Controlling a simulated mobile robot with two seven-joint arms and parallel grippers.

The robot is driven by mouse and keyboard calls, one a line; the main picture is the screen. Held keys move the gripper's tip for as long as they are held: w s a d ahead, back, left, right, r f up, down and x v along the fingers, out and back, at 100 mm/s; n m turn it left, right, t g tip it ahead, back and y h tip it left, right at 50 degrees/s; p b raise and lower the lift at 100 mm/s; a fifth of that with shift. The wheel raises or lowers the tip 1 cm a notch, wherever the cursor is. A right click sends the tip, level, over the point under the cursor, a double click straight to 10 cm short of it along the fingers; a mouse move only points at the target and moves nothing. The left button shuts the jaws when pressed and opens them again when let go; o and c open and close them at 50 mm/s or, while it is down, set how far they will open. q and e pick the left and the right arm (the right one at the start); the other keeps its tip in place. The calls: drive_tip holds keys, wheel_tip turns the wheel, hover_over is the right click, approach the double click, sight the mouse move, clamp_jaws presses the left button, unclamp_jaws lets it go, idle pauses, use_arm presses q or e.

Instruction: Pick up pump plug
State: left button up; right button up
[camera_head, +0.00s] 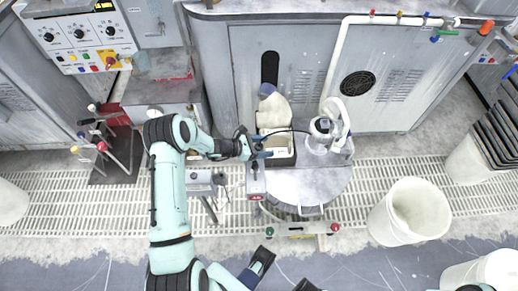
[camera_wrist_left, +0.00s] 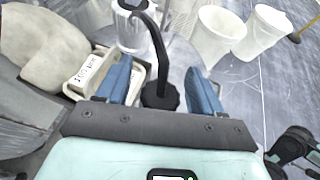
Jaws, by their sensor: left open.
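The pump plug (camera_wrist_left: 160,95) is a black, ridged knob-like piece with a thick black cord curving up from it. In the left wrist view it sits between the two blue fingers of my left gripper (camera_wrist_left: 158,68), with gaps on both sides. The left gripper is open. In the head view, my left gripper (camera_head: 258,150) is over the left edge of the round grey table, beside a box. A black cord (camera_head: 288,130) runs from the gripper area towards a clear jug. The plug itself is too small to make out there.
The clear jug with a white handle (camera_head: 338,122) stands at the back of the round table (camera_head: 325,180). The box (camera_head: 284,161) holds light items. White buckets (camera_head: 410,212) stand to the right. Grey cabinets (camera_head: 300,65) close off the back.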

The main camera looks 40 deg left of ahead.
use_arm(q)
drive_tip(key=shift+r, duration=0.1)
drive_tip(key=c, duration=1.2)
